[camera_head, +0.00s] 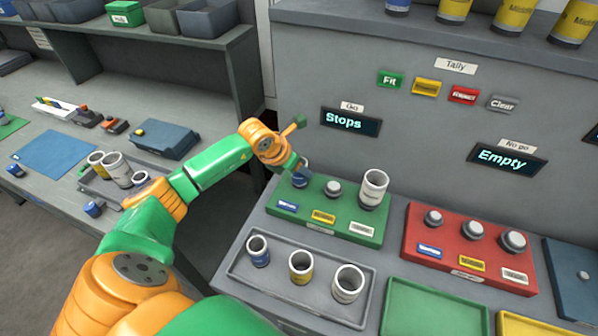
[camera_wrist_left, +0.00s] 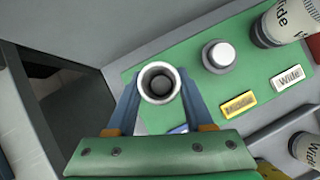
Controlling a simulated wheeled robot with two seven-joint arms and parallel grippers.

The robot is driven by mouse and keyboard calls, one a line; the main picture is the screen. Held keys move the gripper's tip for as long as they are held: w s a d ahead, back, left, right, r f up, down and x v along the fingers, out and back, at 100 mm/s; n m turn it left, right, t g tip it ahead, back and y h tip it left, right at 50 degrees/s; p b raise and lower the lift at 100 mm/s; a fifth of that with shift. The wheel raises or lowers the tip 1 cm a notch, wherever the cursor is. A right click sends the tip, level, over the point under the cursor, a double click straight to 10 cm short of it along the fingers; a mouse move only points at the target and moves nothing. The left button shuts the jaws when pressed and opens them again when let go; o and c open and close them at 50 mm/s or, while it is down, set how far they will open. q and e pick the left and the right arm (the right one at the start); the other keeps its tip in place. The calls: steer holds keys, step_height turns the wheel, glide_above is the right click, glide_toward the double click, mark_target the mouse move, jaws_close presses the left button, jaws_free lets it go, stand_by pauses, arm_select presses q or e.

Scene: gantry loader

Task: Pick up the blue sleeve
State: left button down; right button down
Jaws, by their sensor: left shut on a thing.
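A sleeve with a pale round rim (camera_wrist_left: 160,68) is between my left gripper's fingers (camera_wrist_left: 158,95) in the wrist view. A dark round top, which looks like a peg, shows inside its bore. Its outer side is mostly hidden by the fingers, so I cannot tell its colour there. In the head view my left gripper (camera_head: 300,172) is at the left end of the green board (camera_head: 322,238), behind the blue label (camera_head: 287,206). It is shut on the sleeve. Another blue sleeve (camera_head: 258,252) stands upright in the grey tray (camera_head: 300,314). My right gripper is not in view.
The green board has a bare middle peg (camera_head: 333,188) and a white sleeve (camera_head: 374,190) at its right. A yellow sleeve (camera_head: 301,267) and a white sleeve (camera_head: 347,284) stand in the tray. A red board (camera_head: 410,262) with pegs is to the right. The panel reads "Stops" and "Empty".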

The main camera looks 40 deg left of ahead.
arm_select(q)
step_height(320, 180, up, 2)
steer(key=shift+w+r+b, duration=0.15)
steer(key=shift+r+b, duration=0.1)
steer(key=shift+b, duration=1)
steer(key=s+r+b, duration=0.7)
steer(key=s+r, duration=0.3)
steer(key=s, duration=0.4)
steer(key=shift+d+r, duration=0.25)
steer(key=shift+d, duration=0.15)
steer(key=shift+s, duration=0.1)
step_height(320, 180, up, 4)
steer(key=p, duration=0.4)
steer(key=shift+r, duration=0.25)
